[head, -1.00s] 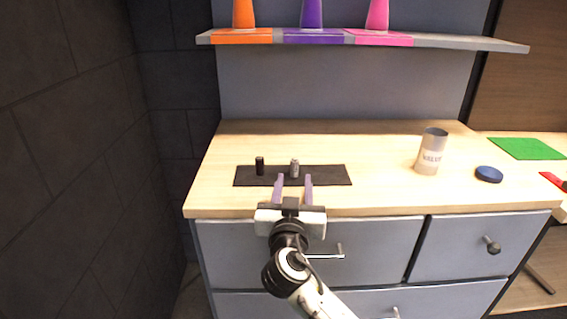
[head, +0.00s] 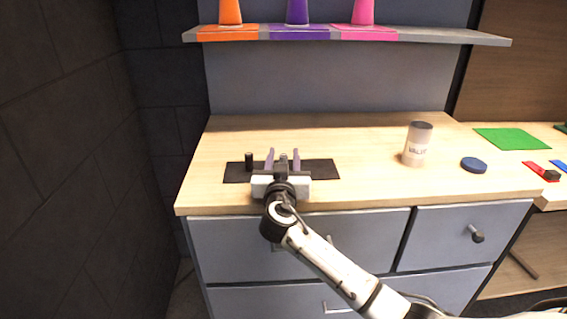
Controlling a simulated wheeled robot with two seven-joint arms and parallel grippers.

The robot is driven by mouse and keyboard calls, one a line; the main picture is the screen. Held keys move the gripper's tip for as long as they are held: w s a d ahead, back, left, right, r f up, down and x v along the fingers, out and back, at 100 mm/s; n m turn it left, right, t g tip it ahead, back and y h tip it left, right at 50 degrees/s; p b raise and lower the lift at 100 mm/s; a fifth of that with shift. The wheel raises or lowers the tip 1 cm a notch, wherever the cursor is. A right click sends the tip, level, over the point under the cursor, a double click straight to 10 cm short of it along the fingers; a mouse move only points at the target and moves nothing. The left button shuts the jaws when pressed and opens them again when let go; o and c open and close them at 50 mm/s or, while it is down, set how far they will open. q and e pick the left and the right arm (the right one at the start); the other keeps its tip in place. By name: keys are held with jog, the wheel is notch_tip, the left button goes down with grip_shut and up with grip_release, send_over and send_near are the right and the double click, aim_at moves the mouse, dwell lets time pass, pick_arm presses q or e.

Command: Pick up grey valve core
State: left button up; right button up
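The grey valve core (head: 283,159) stands upright on the black mat (head: 322,170) on the wooden counter. A black valve core (head: 249,160) stands on the same mat to its left. My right gripper (head: 283,158) reaches over the mat from the front. Its two fingers are apart, one on each side of the grey valve core, with a visible gap on the left. The lower part of the grey core is hidden by the gripper body. My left gripper is not in view.
A grey can marked "VALVE" (head: 417,145) stands on the counter to the right, with a blue round lid (head: 474,165) beside it. A shelf (head: 440,37) with orange, purple and pink cones is above. A dark wall (head: 70,150) is at the left.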

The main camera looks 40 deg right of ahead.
jog(key=shift+c, duration=0.3)
grip_shut()
